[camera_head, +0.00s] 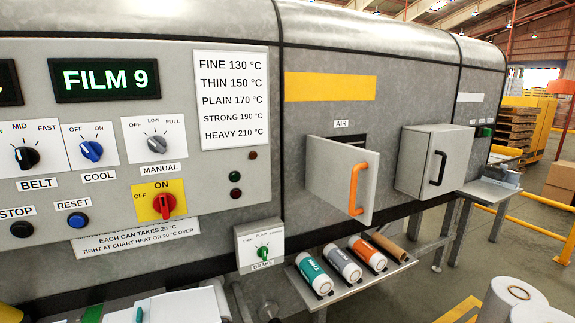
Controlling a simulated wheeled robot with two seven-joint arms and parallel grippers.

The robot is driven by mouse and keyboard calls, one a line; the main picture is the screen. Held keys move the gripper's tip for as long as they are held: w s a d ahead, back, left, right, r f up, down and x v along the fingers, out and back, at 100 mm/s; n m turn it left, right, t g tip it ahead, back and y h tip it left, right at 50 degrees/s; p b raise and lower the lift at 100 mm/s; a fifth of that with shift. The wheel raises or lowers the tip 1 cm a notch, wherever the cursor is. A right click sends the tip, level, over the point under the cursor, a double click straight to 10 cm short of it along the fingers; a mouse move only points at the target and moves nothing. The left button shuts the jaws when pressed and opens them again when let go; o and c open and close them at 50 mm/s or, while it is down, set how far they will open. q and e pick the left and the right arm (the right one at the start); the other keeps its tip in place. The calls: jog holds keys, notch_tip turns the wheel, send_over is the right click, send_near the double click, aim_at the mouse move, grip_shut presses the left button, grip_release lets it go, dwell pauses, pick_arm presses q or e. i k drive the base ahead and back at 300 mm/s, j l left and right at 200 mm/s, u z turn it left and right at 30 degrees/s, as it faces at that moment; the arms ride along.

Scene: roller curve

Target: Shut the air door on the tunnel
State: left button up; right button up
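The air door (328,178) is a grey flap on the tunnel's (410,85) front wall, under a small AIR label (343,124). It stands open, swung out from the wall, with its right edge toward me. Part of a dark opening (352,138) shows above its top edge; the door hides the rest. An orange handle (354,190) is on the door's face near its right edge. Neither of my grippers is seen in the head view, and nothing is touching the door.
A grey box with a black handle (438,168) juts out right of the door. Below, a shelf (340,290) holds several film rolls. A control panel with knobs (90,150) fills the left. White rolls (508,300) stand lower right.

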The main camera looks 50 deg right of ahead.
aim_at(344, 177)
jog(key=z, duration=1.95)
